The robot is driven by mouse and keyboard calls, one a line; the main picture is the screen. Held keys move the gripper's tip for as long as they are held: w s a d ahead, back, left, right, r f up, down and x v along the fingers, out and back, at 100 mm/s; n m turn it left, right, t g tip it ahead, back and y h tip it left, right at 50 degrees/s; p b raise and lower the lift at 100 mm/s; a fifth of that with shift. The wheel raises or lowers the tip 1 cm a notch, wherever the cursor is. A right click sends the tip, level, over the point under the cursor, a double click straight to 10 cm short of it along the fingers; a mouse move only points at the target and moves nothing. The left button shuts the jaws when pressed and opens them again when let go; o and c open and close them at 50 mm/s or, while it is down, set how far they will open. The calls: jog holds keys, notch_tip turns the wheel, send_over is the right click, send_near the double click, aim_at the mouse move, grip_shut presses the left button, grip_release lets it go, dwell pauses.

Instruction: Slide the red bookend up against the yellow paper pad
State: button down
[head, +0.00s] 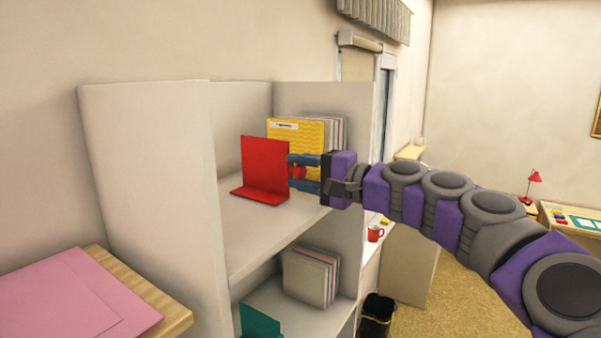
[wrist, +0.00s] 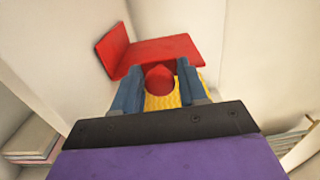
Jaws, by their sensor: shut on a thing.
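The red bookend (head: 264,166) stands upright on the upper shelf, its foot plate toward the front left in the head view. It also shows in the wrist view (wrist: 160,53). My gripper (head: 294,172) reaches in from the right, its blue fingers shut on the red knob of the bookend. In the wrist view, the knob sits between the fingertips (wrist: 160,80). The yellow paper pad (head: 290,133) stands upright behind the bookend, partly hidden by it and my fingers. A strip of yellow (wrist: 163,102) shows between my fingers. I cannot tell whether bookend and pad touch.
Grey-white pads or books (head: 334,128) stand beside the yellow pad. White shelf walls (head: 150,170) close the left and back. The upper shelf is bare (head: 250,228) in front of the bookend. Books (head: 308,276) and a teal object (head: 260,322) stand on the lower shelf.

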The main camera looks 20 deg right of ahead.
jog(key=shift+w+d+f+p, duration=0.1)
jog(key=shift+w+d+p, duration=0.05)
jog(key=shift+w+d, duration=0.4)
jog(key=shift+w+d+f+p, duration=0.15)
jog(key=shift+w+d, duration=0.15)
jog(key=shift+d, duration=0.4)
jog(key=shift+w+d+r+p, duration=0.1)
jog(key=shift+w+d+p, duration=0.05)
jog(key=shift+w+d, duration=0.4)
jog(key=c, duration=0.9)
grip_release()
jog(key=shift+s, duration=0.2)
jog(key=shift+o, duration=0.2)
jog(key=shift+w+d, duration=0.15)
jog(key=shift+d, duration=0.1)
jog(key=b+v, duration=0.1)
jog(key=v, duration=1.6)
jog(key=shift+b, duration=0.3)
jog(key=shift+o, duration=0.3)
jog(key=shift+d+f, duration=0.1)
